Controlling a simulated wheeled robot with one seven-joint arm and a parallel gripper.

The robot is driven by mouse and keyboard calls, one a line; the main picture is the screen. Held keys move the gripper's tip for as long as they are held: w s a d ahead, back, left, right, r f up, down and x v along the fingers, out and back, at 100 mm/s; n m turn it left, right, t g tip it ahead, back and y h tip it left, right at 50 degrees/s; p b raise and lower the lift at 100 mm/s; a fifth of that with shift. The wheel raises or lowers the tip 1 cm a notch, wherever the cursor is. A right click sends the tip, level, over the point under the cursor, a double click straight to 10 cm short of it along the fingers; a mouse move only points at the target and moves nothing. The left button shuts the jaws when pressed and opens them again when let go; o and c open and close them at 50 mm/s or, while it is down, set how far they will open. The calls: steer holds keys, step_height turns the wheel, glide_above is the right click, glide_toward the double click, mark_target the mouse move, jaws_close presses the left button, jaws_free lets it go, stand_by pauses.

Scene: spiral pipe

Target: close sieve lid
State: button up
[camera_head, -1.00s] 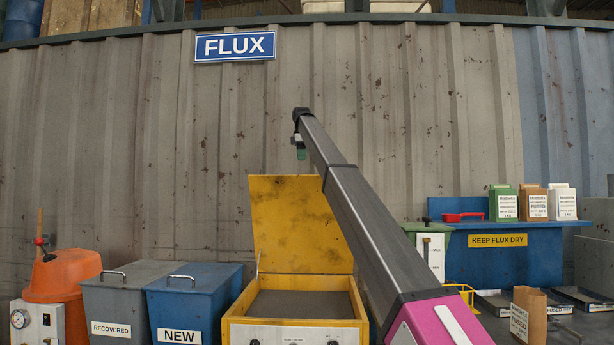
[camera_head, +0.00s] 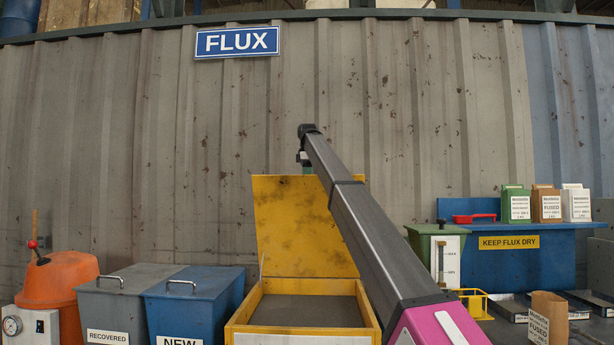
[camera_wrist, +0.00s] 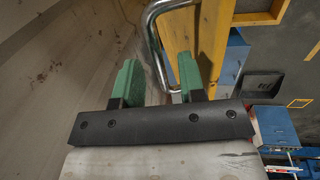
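The yellow sieve (camera_head: 305,286) stands at the lower middle of the head view, with a grey inside. Its yellow lid (camera_head: 298,230) stands upright and open at the back. My gripper (camera_head: 305,168) is at the lid's top edge, mostly hidden behind the arm and lid. In the wrist view my gripper (camera_wrist: 157,75) has its two green fingers apart. A bent metal handle (camera_wrist: 152,38) beside the yellow lid (camera_wrist: 210,42) runs down towards the gap between the fingers. I cannot tell whether it touches them.
A corrugated wall (camera_head: 130,140) stands close behind. Grey bin (camera_head: 120,290) and blue bin (camera_head: 193,300) stand left of the sieve, with an orange hopper (camera_head: 58,278) further left. A green container (camera_head: 435,245) and blue shelf (camera_head: 525,265) are at right.

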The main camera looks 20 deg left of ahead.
jaws_close()
steer(key=s+d+f+t+y, duration=0.1)
steer(key=s+d+f+t, duration=0.2)
steer(key=s+f, duration=0.75)
steer(key=s+d+f+t+y, duration=0.1)
steer(key=s+d+f+t, duration=0.4)
steer(key=s, duration=1)
steer(key=s+f, duration=0.3)
steer(key=f, duration=0.6)
steer(key=s+f+t, duration=0.1)
steer(key=s+f, duration=0.2)
steer(key=f, duration=0.6)
steer(key=s+f+t, duration=0.1)
steer(key=s+f, duration=0.3)
steer(key=f, duration=0.5)
steer(key=shift+d+f, duration=0.3)
steer(key=shift+d, duration=0.05)
jaws_free()
steer(key=shift+w, duration=0.1)
